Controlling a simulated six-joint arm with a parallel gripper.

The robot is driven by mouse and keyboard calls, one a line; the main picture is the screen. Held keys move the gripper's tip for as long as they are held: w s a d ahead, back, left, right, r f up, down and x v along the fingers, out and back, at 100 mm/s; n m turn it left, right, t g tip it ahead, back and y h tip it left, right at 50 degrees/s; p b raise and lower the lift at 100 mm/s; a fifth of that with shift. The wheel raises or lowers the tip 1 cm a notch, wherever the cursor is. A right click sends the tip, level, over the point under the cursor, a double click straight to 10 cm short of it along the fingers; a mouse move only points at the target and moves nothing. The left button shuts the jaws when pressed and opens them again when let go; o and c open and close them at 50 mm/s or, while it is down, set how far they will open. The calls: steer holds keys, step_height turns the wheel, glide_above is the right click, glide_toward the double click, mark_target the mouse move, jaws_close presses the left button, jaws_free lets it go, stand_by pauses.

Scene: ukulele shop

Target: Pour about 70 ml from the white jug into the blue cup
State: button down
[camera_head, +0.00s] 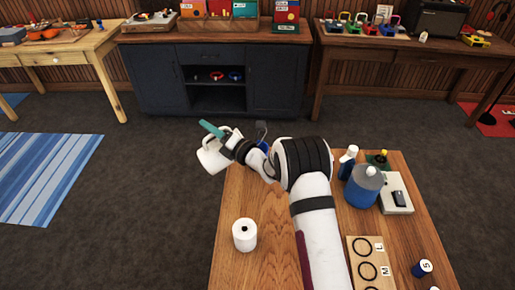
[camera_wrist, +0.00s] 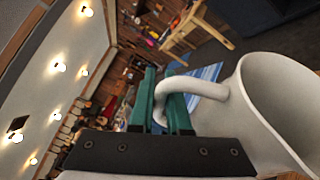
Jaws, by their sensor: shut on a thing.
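The white jug (camera_head: 211,157) is beyond the table's far left corner in the head view, held up and looking tilted. My gripper (camera_head: 215,131) is shut on its handle. In the wrist view the jug (camera_wrist: 262,105) fills the right side, and its looped handle passes between the green fingers of my gripper (camera_wrist: 165,105). The inside of the jug is not clear enough to show its contents. A small blue patch (camera_head: 263,146) shows behind my wrist in the head view; it may be the blue cup, mostly hidden by my arm.
The wooden table (camera_head: 262,215) holds a white roll (camera_head: 244,235) at the left. The table's front left is mostly bare.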

steer(key=shift+w+d+r+m, duration=0.15)
steer(key=shift+d+r+m, duration=0.15)
steer(key=shift+r, duration=0.1)
steer(key=shift+d+r, duration=0.1)
steer(key=shift+r, duration=0.05)
steer(key=shift+w+d+r+m+t+y+p, duration=0.15)
steer(key=shift+w+d+r+m+y+p, duration=0.1)
steer(key=shift+d+m, duration=0.15)
steer(key=shift+w+d+r+m+t+y+p, duration=0.15)
steer(key=shift+w+d+m, duration=0.15)
steer(key=shift+d, duration=0.15)
steer(key=shift+w+d+r+m+p, duration=0.2)
steer(key=shift+d+p, duration=0.15)
steer(key=shift+p, duration=0.25)
steer(key=shift+w+d+r+m+p, duration=0.1)
steer(key=shift+d+r+m+p, duration=0.1)
steer(key=shift+d+p, duration=0.3)
stand_by(0.8)
steer(key=a+f+n, duration=0.1)
steer(key=s+a+f+n, duration=0.1)
steer(key=a+f, duration=0.1)
steer(key=s+a+f+n+g+h, duration=0.1)
steer(key=a+n, duration=0.1)
steer(key=shift+s+a+f, duration=0.15)
steer(key=shift+s+a, duration=0.1)
steer(key=shift+s+a+f+n+h, duration=0.2)
steer(key=shift+a+f+n+h, duration=0.3)
steer(key=shift+f+n, duration=0.3)
stand_by(0.7)
